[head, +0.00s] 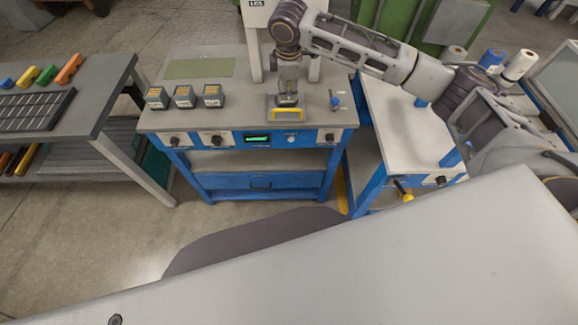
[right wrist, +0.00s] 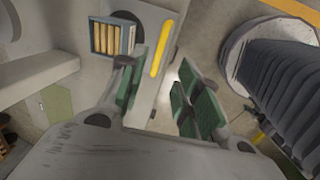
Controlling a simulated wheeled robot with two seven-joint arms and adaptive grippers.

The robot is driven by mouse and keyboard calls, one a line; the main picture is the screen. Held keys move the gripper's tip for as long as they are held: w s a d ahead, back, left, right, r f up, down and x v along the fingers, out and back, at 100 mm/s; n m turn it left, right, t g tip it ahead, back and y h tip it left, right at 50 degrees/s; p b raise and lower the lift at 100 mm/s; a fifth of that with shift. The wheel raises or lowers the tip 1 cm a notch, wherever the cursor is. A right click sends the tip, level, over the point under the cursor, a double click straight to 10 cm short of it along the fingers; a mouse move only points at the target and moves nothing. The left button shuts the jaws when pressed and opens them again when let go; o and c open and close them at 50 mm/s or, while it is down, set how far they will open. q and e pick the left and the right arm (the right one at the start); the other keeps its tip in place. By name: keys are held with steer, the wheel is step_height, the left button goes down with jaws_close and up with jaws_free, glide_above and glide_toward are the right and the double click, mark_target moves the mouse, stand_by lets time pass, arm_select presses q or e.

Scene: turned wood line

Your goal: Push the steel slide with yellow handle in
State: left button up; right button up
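I cannot tell whether a finger touches the slide. My left gripper is not in view.
Several small dark boxes (head: 184,97) stand left of the slide; one box (right wrist: 112,38) with wooden pieces shows in the right wrist view. A blue knob (head: 335,102) is on the right. A white machine (head: 256,22) rises behind. A side table (head: 405,125) stands right.

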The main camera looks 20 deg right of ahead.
steer(key=shift+s+a+f+m+t+y+p, duration=0.3)
steer(key=shift+s+a+f+m+y, duration=0.45)
steer(key=shift+a+f, duration=2.15)
steer(key=shift+s+a+f+m+t+y+p, duration=0.3)
steer(key=shift+a+f+m+y, duration=0.8)
steer(key=shift+f, duration=3.25)
steer(key=s+d+f+m+p, duration=0.1)
steer(key=s+d+f+m, duration=0.1)
steer(key=f, duration=0.8)
steer(key=s+d+f+m+h+p, duration=0.1)
steer(key=s+d+f+m, duration=0.1)
steer(key=f, duration=0.8)
steer(key=shift+s+d+f+m+p, duration=0.2)
steer(key=shift+d+m+p, duration=0.3)
steer(key=shift+d, duration=0.55)
steer(key=shift+f, duration=0.1)
